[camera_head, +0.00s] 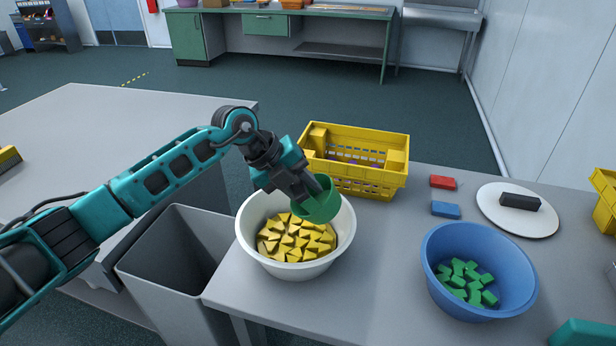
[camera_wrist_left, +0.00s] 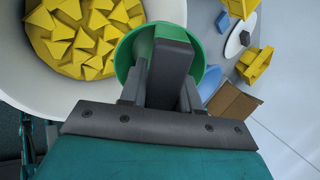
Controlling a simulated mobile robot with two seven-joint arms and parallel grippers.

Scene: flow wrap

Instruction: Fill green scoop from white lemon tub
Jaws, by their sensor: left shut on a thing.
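The white tub (camera_head: 346,232) stands on the grey table and holds many yellow wedge-shaped pieces (camera_head: 290,240). The green scoop (camera_head: 320,204) is in my left gripper (camera_head: 302,190), over the back right part of the tub. My left gripper is shut on the scoop's dark handle (camera_wrist_left: 172,68). In the left wrist view the green scoop (camera_wrist_left: 128,50) overlaps the tub's rim, with the yellow pieces (camera_wrist_left: 85,35) to its left. The inside of the scoop is mostly hidden, so I cannot tell whether it holds anything. A teal part at the lower right edge of the head view may be my right arm; its gripper does not show.
A blue bowl (camera_head: 436,245) with green pieces stands to the right. A yellow crate (camera_head: 385,140) is behind the tub. A red block (camera_head: 443,182), a blue block (camera_head: 446,210) and a white round plate (camera_head: 500,222) lie at the right. A grey bin (camera_head: 150,262) stands left of the table.

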